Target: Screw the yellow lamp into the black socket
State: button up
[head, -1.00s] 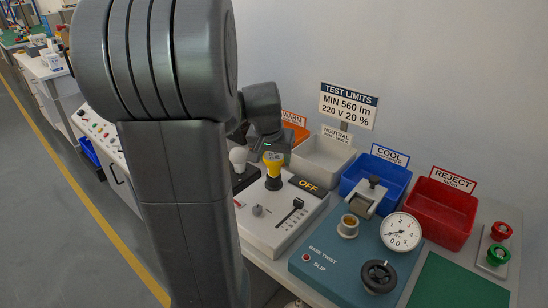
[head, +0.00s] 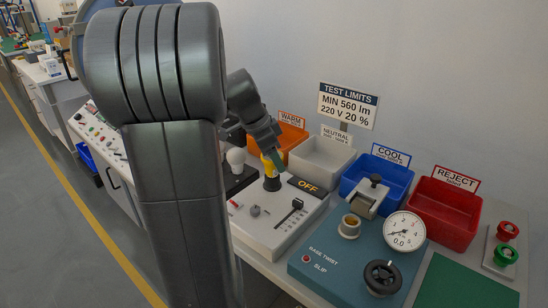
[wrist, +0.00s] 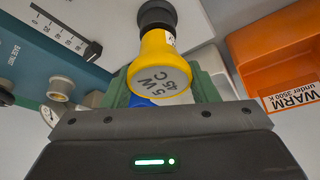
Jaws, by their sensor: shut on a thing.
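The yellow lamp (head: 267,167) stands at the black socket (head: 272,184) on the light-grey test panel, with its lower end meeting the socket. In the wrist view the yellow lamp (wrist: 157,55) shows its round grey end face with printed marks, and its far end meets the black socket (wrist: 156,14). I cannot see how deep the lamp sits. My gripper (head: 276,160) reaches the lamp from above, tilted. In the wrist view the green fingers of my gripper (wrist: 162,90) stand on both sides of the lamp, shut on it.
The panel has a slider (head: 290,212) and an OFF display (head: 306,187). A white bulb (head: 236,157) stands behind to the left. Orange (head: 292,134), grey (head: 322,160), blue (head: 376,178) and red (head: 445,210) bins line the back. A teal gauge unit (head: 345,262) stands to the right.

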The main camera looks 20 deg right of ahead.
jog(key=m+g, duration=0.1)
jog(key=m, duration=0.2)
jog(key=m+g+p, duration=0.1)
jog(key=m, duration=0.2)
jog(key=shift+s+y, duration=0.15)
jog(key=shift+y, duration=0.25)
jog(key=m+g+p, duration=0.1)
jog(key=m, duration=0.1)
jog(key=shift+m+y, duration=0.3)
jog(key=shift+s+a+m+g+y+p, duration=0.1)
jog(key=shift+m+g+y+p, duration=0.3)
jog(key=shift+m, duration=0.6)
jog(key=o, duration=0.9)
jog(key=shift+c, duration=0.2)
